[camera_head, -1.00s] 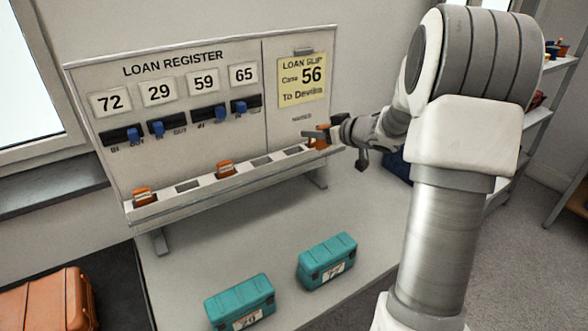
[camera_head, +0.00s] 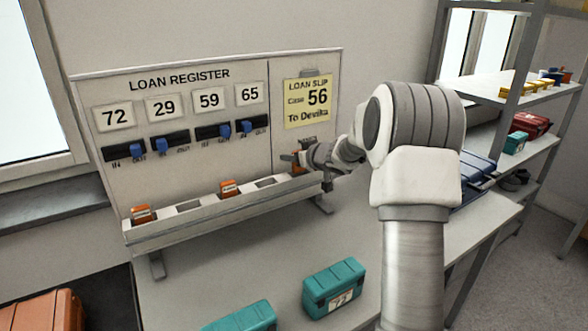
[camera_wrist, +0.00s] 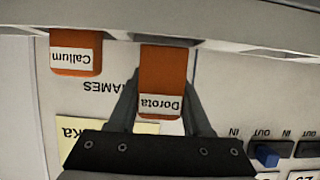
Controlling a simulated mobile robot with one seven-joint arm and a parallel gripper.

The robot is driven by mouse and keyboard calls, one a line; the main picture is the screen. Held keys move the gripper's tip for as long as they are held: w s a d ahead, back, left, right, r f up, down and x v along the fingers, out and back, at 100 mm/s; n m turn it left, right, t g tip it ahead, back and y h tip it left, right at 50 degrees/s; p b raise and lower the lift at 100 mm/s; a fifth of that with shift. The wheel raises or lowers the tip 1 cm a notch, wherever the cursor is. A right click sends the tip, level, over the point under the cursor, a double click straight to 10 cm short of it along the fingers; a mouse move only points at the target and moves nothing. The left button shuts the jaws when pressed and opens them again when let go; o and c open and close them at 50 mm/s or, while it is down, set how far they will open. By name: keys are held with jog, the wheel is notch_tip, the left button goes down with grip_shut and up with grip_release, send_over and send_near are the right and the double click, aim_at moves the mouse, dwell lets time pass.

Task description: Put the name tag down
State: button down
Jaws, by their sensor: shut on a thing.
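My gripper (camera_head: 296,159) is at the right end of the register's ledge, under the loan slip. In the wrist view, my gripper (camera_wrist: 160,100) is shut on the orange name tag labelled Dorota (camera_wrist: 162,75), with one finger on each side. The tag appears upside down there, its far end close to the ledge (camera_wrist: 225,45). I cannot tell whether it touches the ledge. A second orange tag, Callum (camera_wrist: 76,55), is at the ledge beside it, apart from my fingers. In the head view, my gripper partly hides the orange there.
The ledge (camera_head: 175,232) also holds two orange tags (camera_head: 143,213) (camera_head: 229,188), with empty slots between. The loan slip (camera_head: 308,103) reads Case 56, To Devika. Blue sliders (camera_head: 162,146) sit under number cards. Teal cases (camera_head: 334,288) stand on the table below.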

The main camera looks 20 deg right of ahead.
aim_at(294, 165)
jog(key=shift+f+b, duration=0.5)
jog(key=shift+f, duration=1)
jog(key=shift+f, duration=0.15)
jog(key=shift+c, duration=1.7)
grip_release()
jog(key=shift+r, duration=0.2)
jog(key=p+v, duration=0.2)
jog(key=v, duration=1)
